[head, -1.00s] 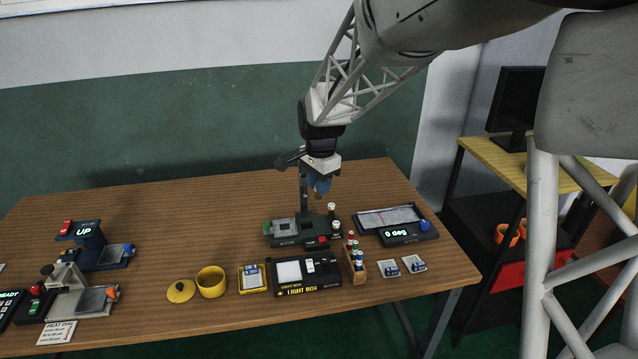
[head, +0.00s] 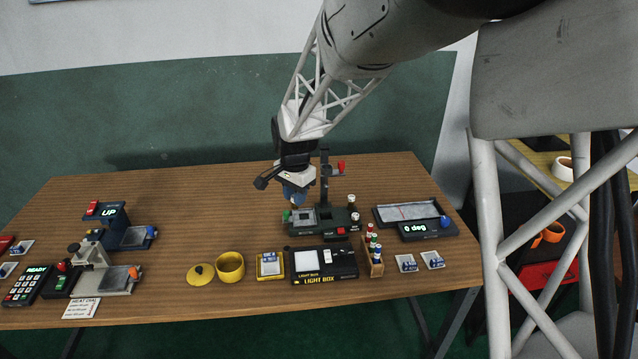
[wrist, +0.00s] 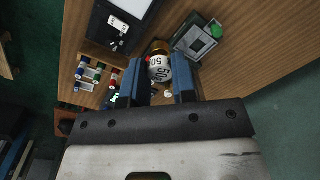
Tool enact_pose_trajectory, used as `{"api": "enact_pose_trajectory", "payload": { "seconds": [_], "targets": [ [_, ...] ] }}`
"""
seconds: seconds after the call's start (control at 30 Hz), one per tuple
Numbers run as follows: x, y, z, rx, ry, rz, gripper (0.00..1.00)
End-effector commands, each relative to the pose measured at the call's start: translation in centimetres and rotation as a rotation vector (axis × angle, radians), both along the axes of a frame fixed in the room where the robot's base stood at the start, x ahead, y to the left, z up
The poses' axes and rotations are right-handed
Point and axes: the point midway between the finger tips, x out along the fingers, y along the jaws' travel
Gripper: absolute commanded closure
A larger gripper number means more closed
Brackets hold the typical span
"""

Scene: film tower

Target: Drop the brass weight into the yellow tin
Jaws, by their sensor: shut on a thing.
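The yellow tin (head: 230,268) stands open on the table, left of centre in the head view. Its yellow lid (head: 201,274) with a dark knob lies on the table just left of it. My gripper (head: 295,196) is above the table, behind and to the right of the tin. In the wrist view, my gripper's blue fingers (wrist: 160,88) are shut on the brass weight (wrist: 158,67). The weight shows a white face marked 50 and a brass-coloured edge. In the head view I cannot make out the weight at the fingers.
A dark station (head: 320,222) with a post and red knob stands close to my gripper's right. A light box (head: 325,266), a yellow-framed pad (head: 270,265) and a bottle rack (head: 376,262) line the front. A blue-black press (head: 128,232) is left. Bare wood lies behind the tin.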

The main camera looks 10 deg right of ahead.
Motion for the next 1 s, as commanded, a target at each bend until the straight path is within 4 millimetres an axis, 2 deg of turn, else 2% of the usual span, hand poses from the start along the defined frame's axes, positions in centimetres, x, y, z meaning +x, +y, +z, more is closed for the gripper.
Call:
{"api": "enact_pose_trajectory", "payload": {
  "seconds": [0.1, 0.6, 0.8, 1.0],
  "targets": [
    [-0.2, 3.1, -1.6, 0.000, 0.001, 0.077, 0.99],
    [-2.3, 14.5, -7.8, 0.000, 0.001, 0.378, 0.99],
    [-3.1, 17.2, -9.3, 0.001, 0.000, 0.449, 0.99],
    [-3.4, 18.0, -9.8, 0.000, -0.001, 0.474, 0.99]
  ]
}}
